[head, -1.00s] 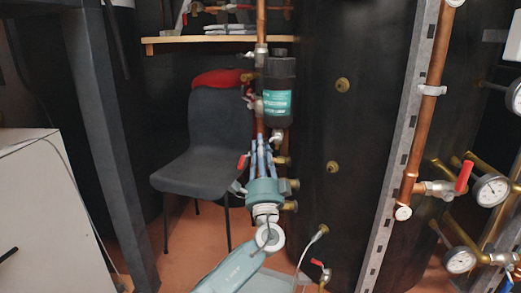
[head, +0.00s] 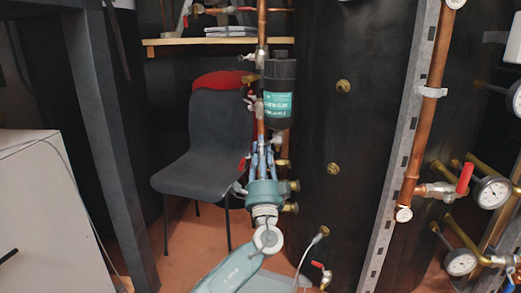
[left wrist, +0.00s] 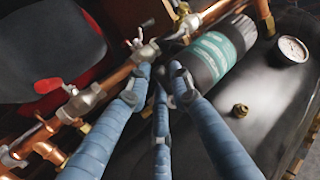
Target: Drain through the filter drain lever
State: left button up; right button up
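The filter (head: 279,88) is a black cylinder with a teal label, mounted beside a vertical copper pipe in the head view. It also shows in the left wrist view (left wrist: 214,52). My left gripper (head: 262,144) is below it, fingers pointing up along the pipe. In the left wrist view, the blue fingers of my left gripper (left wrist: 160,80) are apart, with nothing clearly held between them. The tips appear close to the filter's lower end; contact is unclear. I cannot clearly make out the drain lever there. My right gripper is out of view.
A dark chair (head: 212,135) with a red back edge stands behind left. A large black tank (head: 345,200) with brass fittings fills the right. Copper pipes (head: 426,110), a red-handled valve (head: 464,178) and gauges (head: 491,192) are farther right. A grey post (head: 108,130) stands left.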

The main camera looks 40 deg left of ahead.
pick_arm(q)
jog(key=shift+o, duration=0.5)
jog(key=shift+w+d+r, duration=0.2)
jog(key=shift+d, duration=0.3)
jog(key=shift+f, duration=0.1)
jog(key=v, duration=1.2)
jog(key=shift+a, duration=0.2)
